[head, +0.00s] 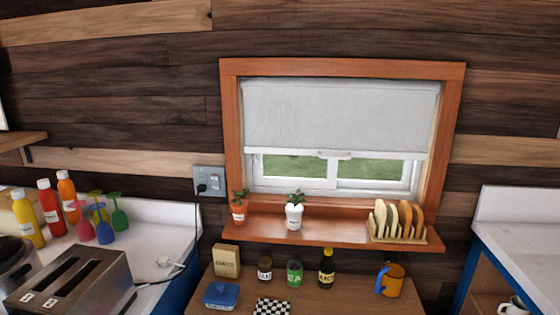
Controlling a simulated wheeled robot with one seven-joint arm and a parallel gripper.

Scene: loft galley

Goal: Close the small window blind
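The small window blind (335,112) is a pale grey roller blind in an orange-brown wooden window frame (232,130). It hangs over about the upper two thirds of the window. Its bottom bar has a small pull tab (335,154) at the middle. Below the bar, the window glass (295,167) shows uncovered, with green outside. My gripper is not in view.
The sill shelf (335,232) juts out below the window, holding two potted plants (294,212) and a rack of slices (399,222).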

